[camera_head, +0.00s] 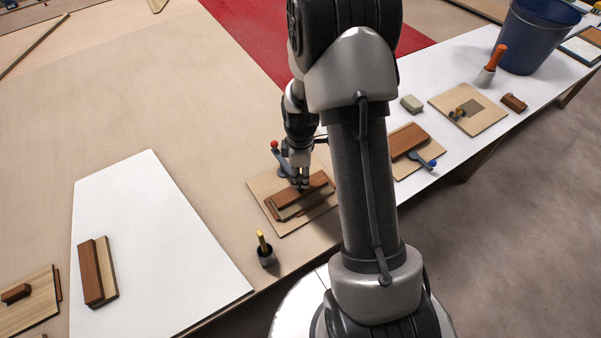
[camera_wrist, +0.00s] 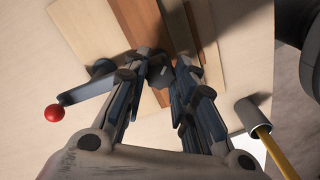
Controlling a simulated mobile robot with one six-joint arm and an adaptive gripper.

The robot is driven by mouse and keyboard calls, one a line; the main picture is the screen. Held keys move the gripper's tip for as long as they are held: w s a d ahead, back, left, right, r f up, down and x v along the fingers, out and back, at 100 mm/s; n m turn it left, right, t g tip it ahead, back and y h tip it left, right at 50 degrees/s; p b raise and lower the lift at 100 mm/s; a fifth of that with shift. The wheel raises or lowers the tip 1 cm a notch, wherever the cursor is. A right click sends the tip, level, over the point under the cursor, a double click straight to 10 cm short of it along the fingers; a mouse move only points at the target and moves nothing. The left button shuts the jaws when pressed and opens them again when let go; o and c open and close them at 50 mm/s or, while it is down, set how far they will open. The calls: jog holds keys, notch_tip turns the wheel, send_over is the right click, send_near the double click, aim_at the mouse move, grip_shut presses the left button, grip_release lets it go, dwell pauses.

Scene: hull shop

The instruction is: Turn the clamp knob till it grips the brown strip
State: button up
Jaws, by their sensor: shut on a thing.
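The brown strip (camera_head: 318,184) lies beside paler wood on a light wooden board (camera_head: 263,190); it also shows in the wrist view (camera_wrist: 137,22). The clamp's lever with a red ball end (camera_head: 274,144) sticks out to the left of my gripper; its red ball (camera_wrist: 54,112) shows at the left of the wrist view. My gripper (camera_head: 301,185) points down over the board. In the wrist view its fingertips (camera_wrist: 160,72) are shut on a dark knob, mostly hidden between them. I cannot tell whether the clamp's foot touches the strip.
A dark cup with a yellow-handled tool (camera_head: 266,256) stands just in front of the board. A white panel with brown and pale blocks (camera_head: 155,215) lies to the left. Another clamp board with a blue-ended lever (camera_head: 424,166) and a blue bucket (camera_head: 535,40) are to the right.

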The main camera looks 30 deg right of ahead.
jog(key=m, duration=0.4)
jog(key=shift+m+p, duration=0.3)
jog(key=shift+p, duration=0.05)
jog(key=m, duration=0.3)
jog(key=shift+m, duration=0.4)
jog(key=m+p, duration=0.1)
jog(key=m, duration=1.4)
jog(key=shift+p, duration=0.35)
jog(key=m, duration=0.6)
jog(key=shift+a+m, duration=0.1)
jog(key=shift+m, duration=0.2)
